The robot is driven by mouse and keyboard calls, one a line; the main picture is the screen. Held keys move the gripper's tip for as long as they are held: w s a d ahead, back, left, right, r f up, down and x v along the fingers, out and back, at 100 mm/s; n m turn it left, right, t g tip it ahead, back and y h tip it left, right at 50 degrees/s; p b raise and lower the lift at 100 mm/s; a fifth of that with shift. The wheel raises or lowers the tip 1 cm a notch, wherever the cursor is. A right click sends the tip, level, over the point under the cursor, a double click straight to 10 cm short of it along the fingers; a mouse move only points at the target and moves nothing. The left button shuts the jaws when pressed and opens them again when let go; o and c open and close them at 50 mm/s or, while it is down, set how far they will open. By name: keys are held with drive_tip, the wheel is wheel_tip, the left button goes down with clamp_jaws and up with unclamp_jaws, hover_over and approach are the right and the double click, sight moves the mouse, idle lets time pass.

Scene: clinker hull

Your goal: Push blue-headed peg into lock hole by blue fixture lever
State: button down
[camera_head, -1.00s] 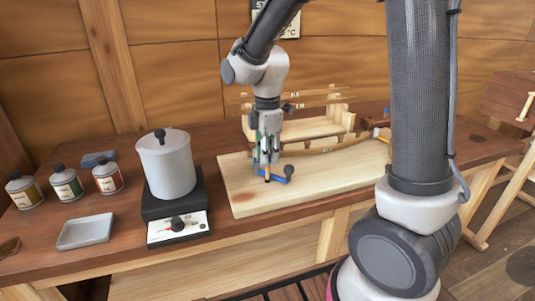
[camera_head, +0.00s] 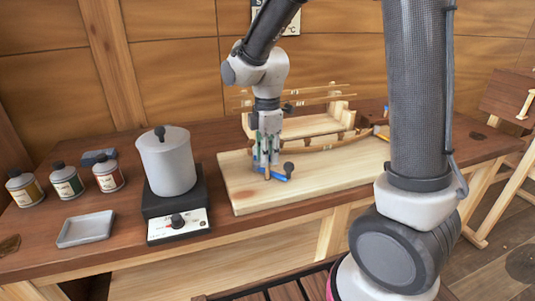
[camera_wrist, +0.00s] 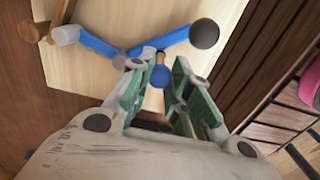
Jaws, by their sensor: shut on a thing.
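The blue-headed peg (camera_wrist: 160,75) shows its blue head and a short tan shaft between my fingers in the wrist view. My gripper (camera_wrist: 160,68), with green finger pads, is shut on it and points down over the pale board. In the head view my gripper (camera_head: 267,166) is low above the board, and its fingers hide most of the peg. The blue fixture lever (camera_wrist: 165,40) with a dark round knob (camera_wrist: 205,33) lies right by the peg; the lever (camera_head: 279,177) also shows in the head view. The lock hole is hidden, so the peg's depth cannot be told.
The pale board (camera_head: 240,190) carries the fixture, with a wooden hull frame (camera_head: 315,127) behind. A white pot (camera_head: 167,162) on a black heater (camera_head: 178,215) stands left. Several small bottles (camera_head: 67,182) and a grey tray (camera_head: 85,229) are farther left. The board's front is clear.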

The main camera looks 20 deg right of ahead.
drive_tip(key=shift+f, duration=0.85)
drive_tip(key=c, duration=1.3)
unclamp_jaws()
drive_tip(key=shift+o, duration=0.2)
drive_tip(key=shift+r, duration=0.15)
drive_tip(key=shift+r, duration=3.9)
